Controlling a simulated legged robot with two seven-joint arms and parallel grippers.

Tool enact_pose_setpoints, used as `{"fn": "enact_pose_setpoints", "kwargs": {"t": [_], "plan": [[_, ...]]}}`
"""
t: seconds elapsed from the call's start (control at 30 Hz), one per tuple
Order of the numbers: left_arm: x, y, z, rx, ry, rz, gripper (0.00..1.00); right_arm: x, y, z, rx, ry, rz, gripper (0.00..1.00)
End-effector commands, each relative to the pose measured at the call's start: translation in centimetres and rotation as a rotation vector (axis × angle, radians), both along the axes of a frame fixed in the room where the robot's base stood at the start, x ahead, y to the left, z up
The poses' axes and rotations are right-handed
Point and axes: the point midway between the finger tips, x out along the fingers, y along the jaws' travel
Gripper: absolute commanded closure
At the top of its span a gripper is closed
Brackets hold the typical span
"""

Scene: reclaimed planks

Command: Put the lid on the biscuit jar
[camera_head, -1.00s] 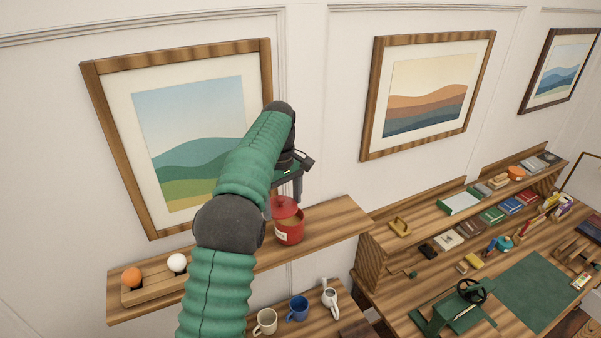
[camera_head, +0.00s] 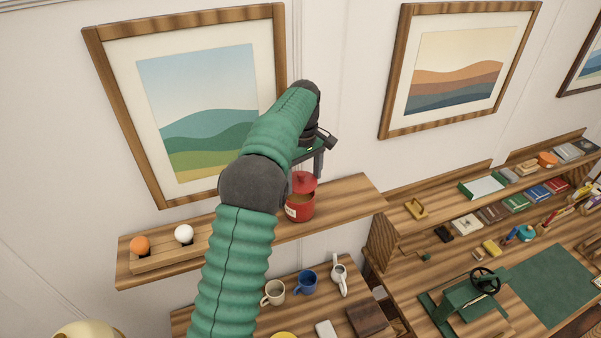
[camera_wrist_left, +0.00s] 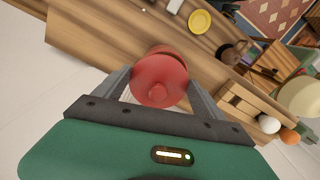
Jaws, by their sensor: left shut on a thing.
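The red biscuit jar (camera_head: 300,210) with a pale label stands upright on the wall shelf, partly hidden behind my left arm. The red lid (camera_head: 303,183) is over its mouth, with a tan strip showing between lid and jar. My left gripper (camera_head: 311,164) is above the jar and shut on the lid. In the left wrist view the round lid (camera_wrist_left: 160,76) with its knob is between the two fingers of the left gripper (camera_wrist_left: 160,90), and the jar (camera_wrist_left: 162,50) is mostly hidden behind it. My right gripper is not in view.
The wooden shelf (camera_head: 345,199) is clear right of the jar. A wooden holder (camera_head: 170,256) with an orange ball (camera_head: 140,245) and a white ball (camera_head: 184,234) is at its left. Cups, including a blue mug (camera_head: 306,283), stand below. A framed picture (camera_head: 190,100) hangs behind my arm.

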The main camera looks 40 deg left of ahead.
Motion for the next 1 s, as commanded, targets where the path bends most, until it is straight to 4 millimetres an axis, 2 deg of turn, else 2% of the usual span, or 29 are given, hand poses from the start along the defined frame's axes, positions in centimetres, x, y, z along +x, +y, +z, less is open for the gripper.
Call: {"fn": "enact_pose_setpoints", "kwargs": {"t": [0.3, 0.37, 0.5, 0.63, 0.77, 1.0], "plan": [[-0.3, 0.2, 0.4, -0.001, -0.003, -0.028, 0.6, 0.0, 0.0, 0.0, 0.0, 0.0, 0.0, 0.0], [-0.3, 0.3, 1.0, 0.0, -0.004, -0.1, 0.6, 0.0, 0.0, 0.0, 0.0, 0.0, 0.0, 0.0], [-0.3, 0.3, 2.9, 0.0, -0.004, -0.355, 0.6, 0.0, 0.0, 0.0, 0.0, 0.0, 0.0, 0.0], [-0.5, 0.3, 3.8, -0.004, -0.001, -0.507, 0.6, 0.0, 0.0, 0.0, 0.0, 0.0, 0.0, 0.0], [-0.5, 0.2, 3.4, -0.003, 0.0, -0.533, 0.6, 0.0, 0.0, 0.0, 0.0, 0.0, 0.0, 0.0], [-0.7, 0.2, 0.7, -0.004, 0.001, -0.53, 0.6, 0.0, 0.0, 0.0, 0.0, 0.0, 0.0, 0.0]]}}
